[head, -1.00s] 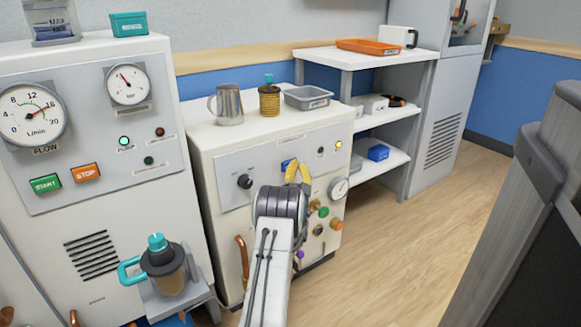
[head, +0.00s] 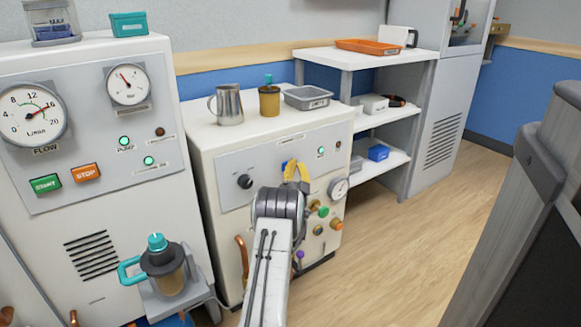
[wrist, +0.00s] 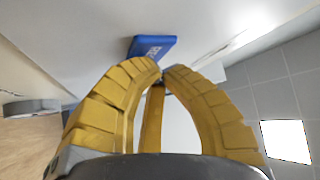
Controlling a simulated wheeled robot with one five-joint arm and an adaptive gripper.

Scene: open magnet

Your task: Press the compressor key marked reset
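The white compressor cabinet (head: 222,255) stands mid-view with a grey front panel (head: 230,168). Its blue key (head: 285,163) is mostly hidden behind my gripper in the head view. In the wrist view the blue key (wrist: 152,46) carries small white lettering, too small to read surely. My gripper (head: 297,166) has yellow fingers; in the wrist view its tips (wrist: 160,72) meet with nothing between them. They are right at the key's edge; I cannot tell whether they touch it. A green lamp (head: 320,152) is lit on the panel; the lamp beside it (head: 338,146) is dark.
A metal jug (head: 229,104), a brass-coloured container (head: 269,100) and a grey tray (head: 307,97) stand on top. The floor (head: 410,245) at right is clear.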

